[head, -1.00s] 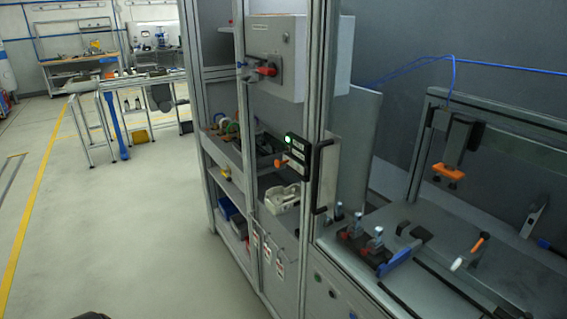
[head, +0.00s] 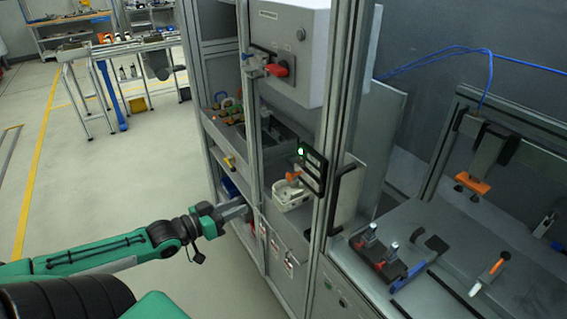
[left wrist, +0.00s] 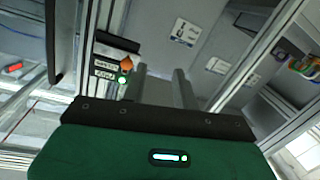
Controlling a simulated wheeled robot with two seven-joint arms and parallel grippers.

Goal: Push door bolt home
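The door bolt unit is a black box (head: 314,168) with a lit green lamp and label plates, on the upright frame post. Its orange knob (head: 292,177) sticks out to the left. My left gripper (head: 243,210) is left of and below the knob, apart from it. The left wrist view shows its two fingers (left wrist: 162,88) spread with nothing between them. In that view the black box (left wrist: 104,66) and orange knob (left wrist: 127,64) lie beyond the fingers, to their left. I cannot tell the bolt's exact position. My right gripper is not in view.
A red rotary switch (head: 279,68) sits on the cabinet above. A black door handle (head: 337,198) is right of the unit. A white part (head: 291,196) sits behind the knob. A bench with clamps (head: 375,250) stands at right. The floor at left is open.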

